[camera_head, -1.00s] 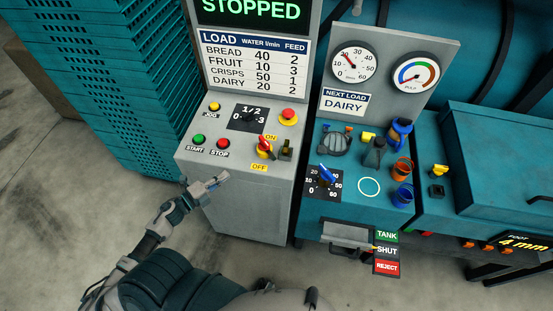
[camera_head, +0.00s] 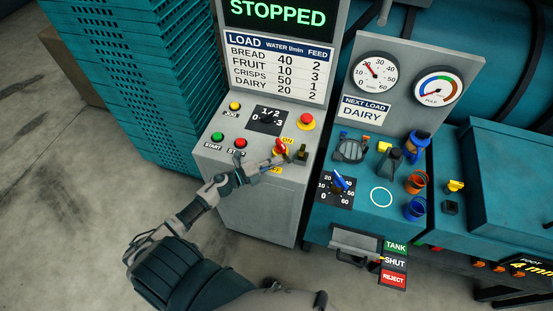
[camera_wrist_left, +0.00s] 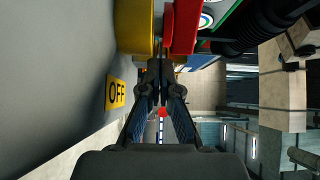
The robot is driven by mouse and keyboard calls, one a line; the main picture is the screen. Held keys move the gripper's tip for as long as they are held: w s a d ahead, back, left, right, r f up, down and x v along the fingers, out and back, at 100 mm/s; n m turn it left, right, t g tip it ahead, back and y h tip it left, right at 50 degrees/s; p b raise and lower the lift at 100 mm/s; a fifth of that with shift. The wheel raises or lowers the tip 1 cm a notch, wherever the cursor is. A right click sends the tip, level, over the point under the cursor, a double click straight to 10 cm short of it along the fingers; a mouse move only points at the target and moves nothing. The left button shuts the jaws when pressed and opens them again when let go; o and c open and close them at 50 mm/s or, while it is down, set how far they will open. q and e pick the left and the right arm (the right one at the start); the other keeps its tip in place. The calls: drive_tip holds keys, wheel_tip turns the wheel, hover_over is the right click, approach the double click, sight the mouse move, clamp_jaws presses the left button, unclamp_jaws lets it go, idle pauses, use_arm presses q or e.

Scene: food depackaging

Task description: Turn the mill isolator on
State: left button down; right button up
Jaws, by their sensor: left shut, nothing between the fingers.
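The mill isolator is a red handle (camera_head: 281,147) on a yellow base, on the sloped top of the grey console (camera_head: 245,205). A yellow ON label (camera_head: 288,140) is above it and an OFF label (camera_wrist_left: 115,93) shows in the left wrist view. My left gripper (camera_head: 279,161) is shut and empty, just beside the isolator and partly covering its lower part. In the left wrist view the shut fingertips (camera_wrist_left: 160,68) are close to the yellow base (camera_wrist_left: 134,25) and the red handle (camera_wrist_left: 182,28). I cannot tell whether they touch. My right gripper is not in view.
A black key-like switch (camera_head: 302,153) stands right of the isolator. The red stop button (camera_head: 240,143), green start button (camera_head: 217,136) and emergency button (camera_head: 306,122) are close by. The display (camera_head: 275,13) reads STOPPED. A teal bench (camera_head: 380,215) stands to the right.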

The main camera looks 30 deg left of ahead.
use_arm(q)
drive_tip(key=shift+w+d, duration=0.25)
drive_tip(key=shift+d, duration=0.05)
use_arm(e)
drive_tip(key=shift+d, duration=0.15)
use_arm(q)
drive_tip(key=shift+a, duration=0.1)
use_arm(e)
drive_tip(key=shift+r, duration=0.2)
